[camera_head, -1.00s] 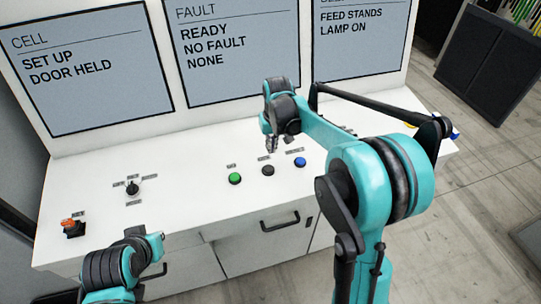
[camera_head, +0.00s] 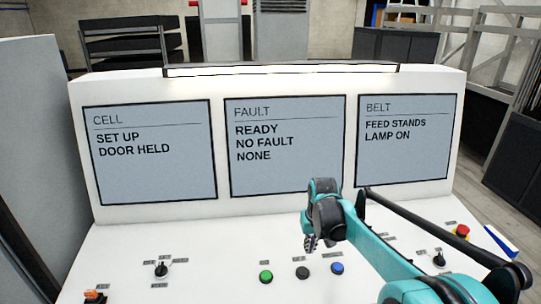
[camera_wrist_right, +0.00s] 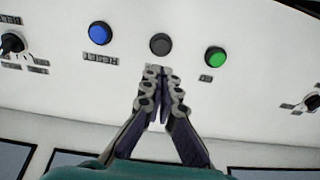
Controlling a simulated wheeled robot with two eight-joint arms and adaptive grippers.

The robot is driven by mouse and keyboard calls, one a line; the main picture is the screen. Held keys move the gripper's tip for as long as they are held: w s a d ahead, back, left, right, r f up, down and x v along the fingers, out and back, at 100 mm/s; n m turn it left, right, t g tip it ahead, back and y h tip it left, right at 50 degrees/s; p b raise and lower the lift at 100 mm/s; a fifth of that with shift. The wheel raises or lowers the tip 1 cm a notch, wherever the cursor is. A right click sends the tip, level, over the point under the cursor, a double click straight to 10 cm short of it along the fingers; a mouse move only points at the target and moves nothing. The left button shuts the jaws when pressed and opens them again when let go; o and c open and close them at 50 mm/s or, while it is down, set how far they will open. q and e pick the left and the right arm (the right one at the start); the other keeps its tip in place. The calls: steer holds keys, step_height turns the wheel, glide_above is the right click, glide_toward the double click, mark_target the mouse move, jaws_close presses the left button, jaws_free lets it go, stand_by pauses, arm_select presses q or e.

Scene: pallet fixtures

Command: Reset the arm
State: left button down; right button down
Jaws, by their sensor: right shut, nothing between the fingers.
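My right arm comes in from the lower right of the head view. Its right gripper (camera_head: 311,243) hangs above the white console top, just behind the row of buttons. The fingers are together and hold nothing; they also show shut in the right wrist view (camera_wrist_right: 160,75). The green button (camera_head: 266,276), black button (camera_head: 303,272) and blue button (camera_head: 337,268) stand in a row on the console. In the right wrist view the fingertips lie below the black button (camera_wrist_right: 160,44) in the picture, and contact cannot be told. My left gripper is not in view.
The console (camera_head: 210,245) carries a CELL screen (camera_head: 150,175), a FAULT screen (camera_head: 285,175) and a BELT screen (camera_head: 405,165). A black selector knob (camera_head: 161,269) and an orange switch (camera_head: 95,297) are at the left. A red button (camera_head: 462,231) is at the right.

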steer(key=s+f+t+b, duration=0.5)
steer(key=s+f+b, duration=1.5)
steer(key=s, duration=0.4)
steer(key=shift+s+b, duration=0.25)
steer(key=shift+b, duration=0.55)
